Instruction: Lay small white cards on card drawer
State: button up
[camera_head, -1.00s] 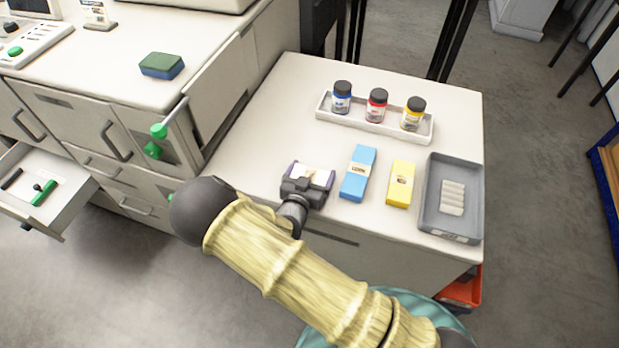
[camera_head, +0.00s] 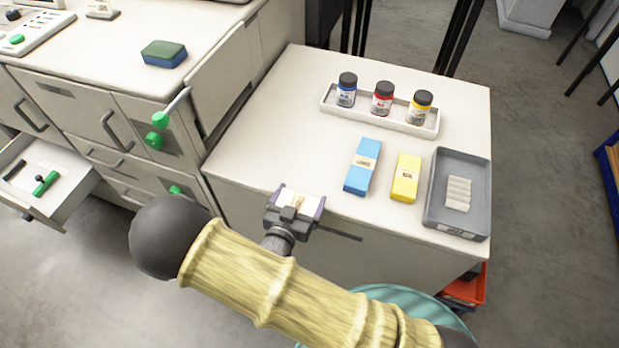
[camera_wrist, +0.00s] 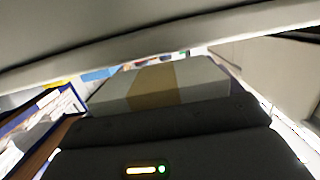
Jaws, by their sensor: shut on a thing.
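My gripper (camera_head: 296,203) is shut on a small white card stack (camera_head: 302,199) with a tan band. In the head view it is at the front edge of the side table, left of the blue box. In the wrist view the white cards (camera_wrist: 205,82) and their tan band lie flat across the jaws. An open drawer (camera_head: 70,198) stands out at the far left, with a green-handled tool (camera_head: 46,183) and a dark piece in it. I cannot tell if this is the card drawer.
The side table (camera_head: 250,140) carries a blue box (camera_head: 362,168), a yellow box (camera_head: 405,178), a grey tray (camera_head: 432,205) with pale pieces, and a white rack (camera_head: 397,123) of three bottles. A green-and-blue sponge (camera_head: 163,54) lies on the left counter (camera_head: 100,65).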

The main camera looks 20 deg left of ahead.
jog(key=s, duration=0.6)
jog(key=shift+s+a, duration=0.2)
dwell(0.4)
jog(key=w+d+r, duration=0.1)
jog(key=w, duration=0.3)
jog(key=w+d+r+p, duration=0.1)
jog(key=w+d+r, duration=0.1)
jog(key=w, duration=0.2)
jog(key=w+d+r+p, duration=0.1)
jog(key=w+r, duration=0.1)
jog(key=w, duration=0.2)
jog(key=shift+d+r, duration=0.1)
jog(key=shift+d, duration=0.05)
jog(key=w+d+r+p, duration=0.2)
jog(key=w+d, duration=0.3)
jog(key=d, duration=0.3)
jog(key=w+d+r+p, duration=0.2)
jog(key=w+d+r, duration=0.3)
jog(key=d, duration=0.4)
jog(key=w+d+r+y+p, duration=0.1)
jog(key=w+d+r+p, duration=0.1)
jog(key=d, duration=0.7)
jog(key=w+r, duration=0.1)
jog(key=w, duration=0.1)
jog(key=shift+w+r+n+p, duration=0.15)
jog(key=shift+w+n+p, duration=0.2)
jog(key=shift+w+n, duration=0.05)
